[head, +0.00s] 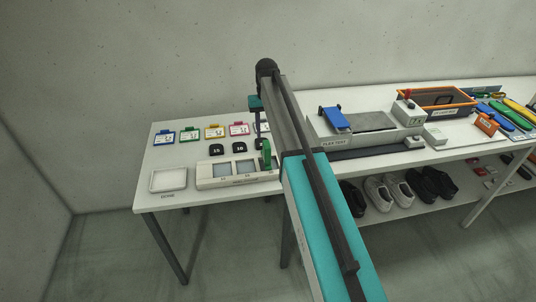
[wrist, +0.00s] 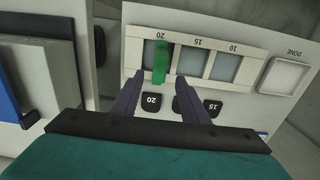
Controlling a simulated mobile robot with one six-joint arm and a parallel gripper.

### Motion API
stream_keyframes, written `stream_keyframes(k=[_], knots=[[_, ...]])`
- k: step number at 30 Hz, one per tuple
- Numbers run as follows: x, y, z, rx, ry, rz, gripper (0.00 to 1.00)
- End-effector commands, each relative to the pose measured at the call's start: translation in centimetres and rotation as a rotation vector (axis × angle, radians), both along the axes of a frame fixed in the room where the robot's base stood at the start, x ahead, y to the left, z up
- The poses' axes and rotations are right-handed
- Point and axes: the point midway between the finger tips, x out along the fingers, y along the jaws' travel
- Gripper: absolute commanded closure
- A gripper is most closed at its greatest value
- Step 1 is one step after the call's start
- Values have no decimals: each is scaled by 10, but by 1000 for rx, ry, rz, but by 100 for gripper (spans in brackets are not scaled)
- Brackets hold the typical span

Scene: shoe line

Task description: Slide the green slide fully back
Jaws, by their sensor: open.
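The green slide (head: 266,153) stands at the right end of a pale panel (head: 206,183) with several grey windows, partly beside my arm in the head view. In the wrist view the green slide (wrist: 160,63) lies over the window marked 20, at the left end of the panel (wrist: 255,65). My gripper (wrist: 158,82) is open in the wrist view, its two dark fingers spread. The green slide shows in the gap between the fingertips; I cannot tell whether they touch it.
A white tray marked DONE (wrist: 288,75) stands beside the panel. Black tags marked 20 (wrist: 152,102) and 15 (wrist: 213,107) lie near the fingers. Coloured cards (head: 214,132) stand behind. A flex test machine (head: 340,138) stands to the right of my arm.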

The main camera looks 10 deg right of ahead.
Motion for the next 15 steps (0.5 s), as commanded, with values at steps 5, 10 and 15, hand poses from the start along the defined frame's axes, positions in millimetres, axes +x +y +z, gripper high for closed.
stream_keyframes(k=[5, 10, 15], knots=[[-1, 0, -26, 0, 2, 0, 59], [0, 0, -47, 0, 1, 0, 59], [-1, 0, -69, 0, 1, 1, 59]])
